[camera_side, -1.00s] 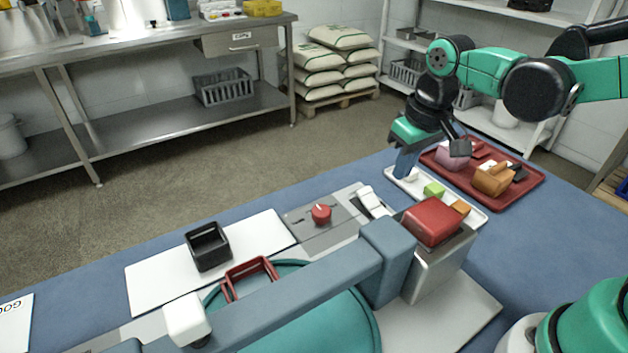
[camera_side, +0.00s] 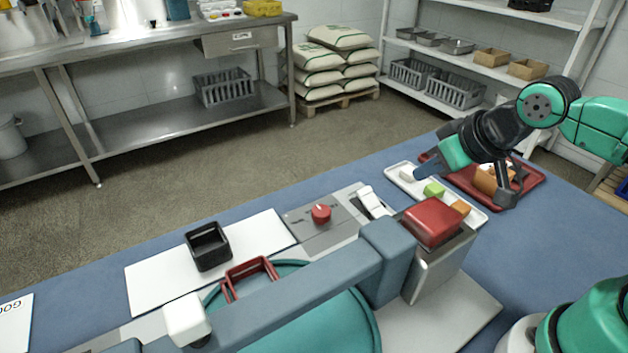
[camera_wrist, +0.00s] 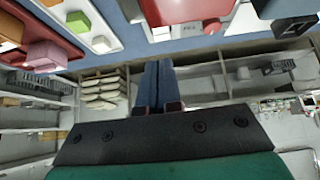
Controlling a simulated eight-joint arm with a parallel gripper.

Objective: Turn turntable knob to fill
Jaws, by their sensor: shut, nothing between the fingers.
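The red turntable knob (camera_side: 321,213) sits on a grey panel (camera_side: 300,222) beside the machine, with a light pointer mark on its top. In the wrist view, a small red piece at the upper middle looks like the knob (camera_wrist: 211,25), with the grey panel (camera_wrist: 188,29) beside it. My gripper (camera_side: 444,131) is up and to the right of the knob, above the back edge of the table and well apart from the knob. In the wrist view, the gripper's fingers (camera_wrist: 158,68) are together and empty.
A white lever switch (camera_side: 372,201) stands right of the knob, near a red-topped block (camera_side: 432,222). A blue-grey bar (camera_side: 290,305) crosses in front over a teal turntable (camera_side: 345,328). A black square cup (camera_side: 208,246), white tray (camera_side: 478,219) and red tray (camera_side: 532,186) are nearby.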

